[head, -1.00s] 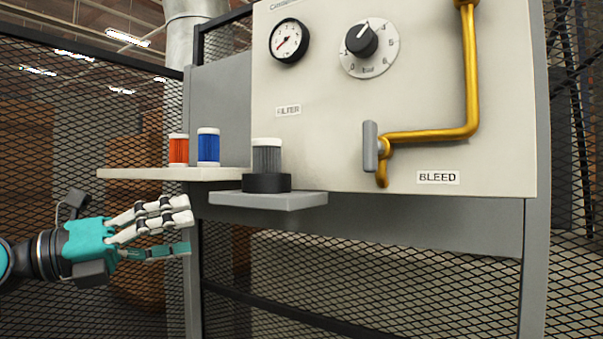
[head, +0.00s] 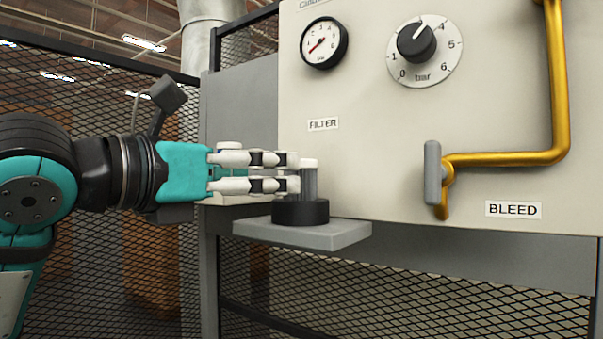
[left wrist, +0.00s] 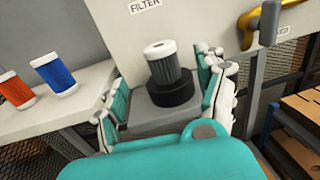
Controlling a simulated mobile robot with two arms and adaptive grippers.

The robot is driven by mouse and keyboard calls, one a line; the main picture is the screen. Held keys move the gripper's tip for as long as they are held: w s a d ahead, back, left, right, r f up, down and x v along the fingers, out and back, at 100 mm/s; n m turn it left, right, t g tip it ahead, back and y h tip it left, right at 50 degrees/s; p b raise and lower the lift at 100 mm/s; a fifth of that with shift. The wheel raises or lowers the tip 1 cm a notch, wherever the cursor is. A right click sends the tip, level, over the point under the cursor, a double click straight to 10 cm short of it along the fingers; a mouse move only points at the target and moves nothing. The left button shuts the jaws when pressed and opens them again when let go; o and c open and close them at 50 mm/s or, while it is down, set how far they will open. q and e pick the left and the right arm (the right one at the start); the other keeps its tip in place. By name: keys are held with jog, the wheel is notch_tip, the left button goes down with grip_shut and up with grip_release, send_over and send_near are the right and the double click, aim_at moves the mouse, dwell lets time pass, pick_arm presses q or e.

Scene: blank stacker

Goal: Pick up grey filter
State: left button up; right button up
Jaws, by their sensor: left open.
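The grey filter (head: 309,181) stands upright in a black round base on a small grey shelf (head: 318,238) under the FILTER label. It also shows in the left wrist view (left wrist: 163,64), with a white cap and ribbed grey side. My left gripper (head: 292,172) is level with the filter, its fingers pointing right, with the tips at the filter's left side. In the left wrist view its fingers are spread to either side of the filter and its black base (left wrist: 172,91). The gripper is open and not closed on it. My right gripper is not in view.
A blue filter (left wrist: 54,74) and an orange filter (left wrist: 15,90) stand on a pale shelf (left wrist: 62,108) to the left. The panel carries a gauge (head: 324,43), a dial (head: 418,45) and a yellow pipe with a grey bleed handle (head: 432,172).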

aim_at(288, 171)
pick_arm(q)
jog(key=shift+p+x, duration=0.4)
jog(key=shift+x, duration=0.75)
jog(key=p+x, duration=0.2)
jog(key=x, duration=0.1)
jog(key=p+x, duration=0.1)
jog(key=shift+d+r, duration=0.2)
jog(key=shift+r, duration=0.05)
jog(key=shift+w+d+f+p, duration=0.15)
jog(key=shift+w+d+p, duration=0.15)
jog(key=shift+w+d, duration=0.1)
jog(key=shift+s+a, duration=0.1)
jog(key=shift+a, duration=0.1)
jog(key=shift+c, duration=1.2)
jog(key=c, duration=1.1)
jog(key=shift+c, duration=0.2)
